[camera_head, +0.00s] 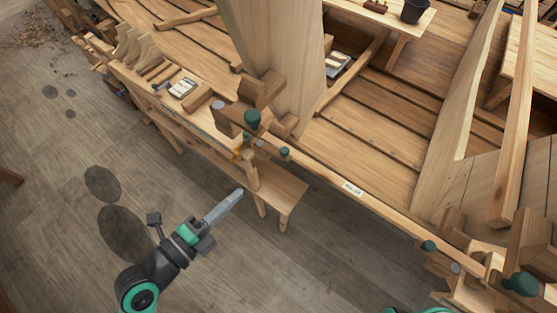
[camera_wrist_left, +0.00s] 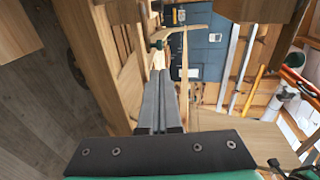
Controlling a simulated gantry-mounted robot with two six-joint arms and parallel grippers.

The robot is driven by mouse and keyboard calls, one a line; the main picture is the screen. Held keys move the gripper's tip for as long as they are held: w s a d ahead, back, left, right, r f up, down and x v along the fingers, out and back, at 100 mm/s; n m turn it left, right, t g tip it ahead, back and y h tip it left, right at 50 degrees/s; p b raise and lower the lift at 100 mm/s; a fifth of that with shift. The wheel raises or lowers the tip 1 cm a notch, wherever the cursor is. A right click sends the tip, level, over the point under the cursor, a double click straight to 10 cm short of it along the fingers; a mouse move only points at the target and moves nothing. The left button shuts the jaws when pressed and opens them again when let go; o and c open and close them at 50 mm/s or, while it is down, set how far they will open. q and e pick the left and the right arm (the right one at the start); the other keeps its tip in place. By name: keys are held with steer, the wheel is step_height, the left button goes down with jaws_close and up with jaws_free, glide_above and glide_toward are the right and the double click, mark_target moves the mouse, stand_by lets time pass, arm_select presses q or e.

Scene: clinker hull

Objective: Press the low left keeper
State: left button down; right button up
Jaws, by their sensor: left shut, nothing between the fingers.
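My left gripper (camera_head: 238,193) is shut and empty, in free air left of and below the left end of the long plank. In the left wrist view its two fingers (camera_wrist_left: 160,75) lie together and point ahead. At the plank's left end are a larger dark green knob (camera_head: 252,117) and a smaller, lower green knob (camera_head: 284,151), apart from the fingertips. A green knob (camera_wrist_left: 157,45) also shows just beyond the fingertips in the left wrist view. I cannot tell for certain which part is the low left keeper. My right gripper is not in view.
The long plank (camera_head: 352,188) runs down to the right, where more green knobs (camera_head: 428,245) sit. A low wooden bench (camera_head: 285,195) stands right of my left fingertips. A tool bench (camera_head: 183,88) is behind.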

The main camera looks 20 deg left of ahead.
mark_target(282, 154)
arm_select(q)
steer(key=p+x, duration=0.3)
steer(key=x, duration=1.1)
steer(key=shift+d+p, duration=0.1)
steer(key=shift+p, duration=0.3)
